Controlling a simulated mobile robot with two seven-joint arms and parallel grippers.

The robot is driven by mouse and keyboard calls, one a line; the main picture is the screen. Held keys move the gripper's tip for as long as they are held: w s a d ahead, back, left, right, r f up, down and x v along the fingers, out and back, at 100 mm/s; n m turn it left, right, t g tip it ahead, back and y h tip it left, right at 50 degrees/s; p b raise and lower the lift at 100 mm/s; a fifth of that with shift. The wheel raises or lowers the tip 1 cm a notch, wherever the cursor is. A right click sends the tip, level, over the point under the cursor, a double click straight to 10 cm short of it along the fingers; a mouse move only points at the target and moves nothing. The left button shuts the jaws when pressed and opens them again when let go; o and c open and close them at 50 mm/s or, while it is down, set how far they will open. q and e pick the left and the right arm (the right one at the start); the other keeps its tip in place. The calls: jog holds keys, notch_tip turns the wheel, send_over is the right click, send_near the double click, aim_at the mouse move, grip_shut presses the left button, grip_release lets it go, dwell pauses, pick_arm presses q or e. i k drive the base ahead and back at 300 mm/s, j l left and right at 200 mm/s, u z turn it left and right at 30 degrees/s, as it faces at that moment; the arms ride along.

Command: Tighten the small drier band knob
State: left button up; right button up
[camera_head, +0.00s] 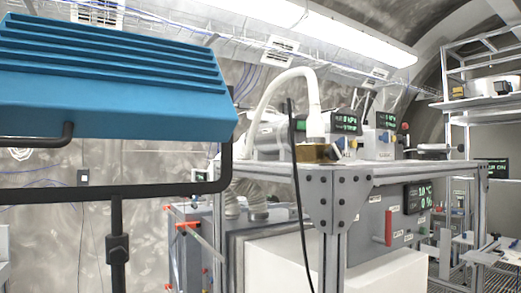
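I cannot pick out a small drier band knob for certain. A steel frame bench (340,200) stands right of centre. On it are instruments with green displays (345,123) and small blue and yellow parts too small to tell apart. A thick white hose (272,88) arches down to an amber-coloured block (315,153) at the bench's near corner. Below the top, a grey control panel (398,222) carries a red handle (388,228) and a display (417,198). Neither of my grippers shows in the head view.
A large blue ribbed unit (110,85) on a black stand (118,245) blocks the near left. A black cable (298,190) hangs before the bench. A white box (290,262) sits under it. Shelving (455,105) stands at the right.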

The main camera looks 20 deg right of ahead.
aim_at(334, 152)
jog(key=l+u, duration=1)
jog(key=k+l+u, duration=0.2)
jog(key=l+u, duration=0.15)
jog(key=l, duration=0.3)
jog(key=k+l+u, duration=0.2)
